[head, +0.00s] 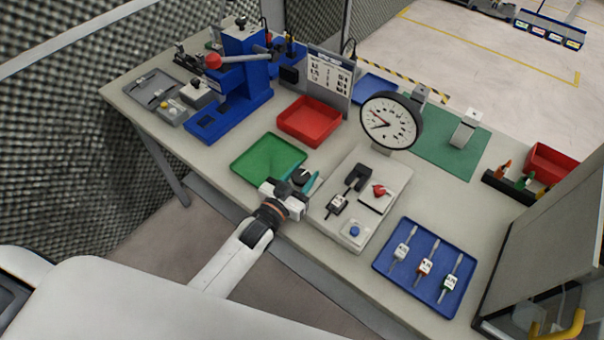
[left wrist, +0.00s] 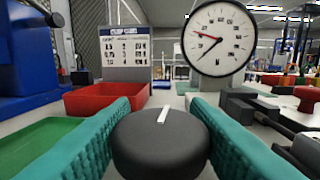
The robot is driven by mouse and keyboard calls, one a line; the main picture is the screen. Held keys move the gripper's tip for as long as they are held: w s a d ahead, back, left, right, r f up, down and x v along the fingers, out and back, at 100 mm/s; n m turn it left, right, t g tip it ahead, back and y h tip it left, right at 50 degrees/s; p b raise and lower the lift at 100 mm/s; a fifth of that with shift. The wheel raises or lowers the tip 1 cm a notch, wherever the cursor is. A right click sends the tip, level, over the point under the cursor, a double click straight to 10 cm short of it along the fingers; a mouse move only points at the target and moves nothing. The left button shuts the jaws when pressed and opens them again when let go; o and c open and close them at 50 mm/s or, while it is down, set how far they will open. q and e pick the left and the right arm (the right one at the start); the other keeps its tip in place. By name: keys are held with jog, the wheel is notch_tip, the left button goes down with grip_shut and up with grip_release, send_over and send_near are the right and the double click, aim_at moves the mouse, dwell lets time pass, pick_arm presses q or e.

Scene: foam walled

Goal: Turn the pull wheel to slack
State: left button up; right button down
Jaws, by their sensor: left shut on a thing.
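The pull wheel, a round black knob with a white line on top, shows large in the left wrist view (left wrist: 160,148) and small in the head view (head: 301,176). The white line points away from the wrist camera, leaning slightly right. My left gripper (head: 305,182) is at the table's near edge, its teal fingers on both sides of the wheel and shut on it. The wheel's underside is hidden. The dial gauge (head: 391,122) stands behind the grey test plate (head: 388,207); in the left wrist view its face (left wrist: 222,38) shows a red and a dark needle. My right gripper is not in view.
The plate carries a black clamp (head: 357,177), a red knob (head: 379,190) and a blue button (head: 354,231). A green tray (head: 262,158) and a red bin (head: 309,121) lie beyond the gripper. A blue tray (head: 400,276) with tagged pieces is at right.

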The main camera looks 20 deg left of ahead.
pick_arm(q)
jog(key=shift+r+n+y, duration=0.1)
jog(key=shift+n+y, duration=0.8)
jog(key=shift+y, duration=0.3)
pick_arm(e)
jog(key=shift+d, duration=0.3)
pick_arm(q)
jog(key=shift+t, duration=0.3)
jog(key=o, duration=1)
jog(key=shift+c, duration=0.2)
jog(key=s, duration=0.3)
jog(key=s+b, duration=0.1)
jog(key=s, duration=0.3)
jog(key=s+a+b, duration=0.1)
jog(key=s, duration=0.2)
jog(key=shift+s+a, duration=0.1)
jog(key=shift+s, duration=0.15)
jog(key=shift+s+a, duration=0.1)
jog(key=shift+s, duration=0.6)
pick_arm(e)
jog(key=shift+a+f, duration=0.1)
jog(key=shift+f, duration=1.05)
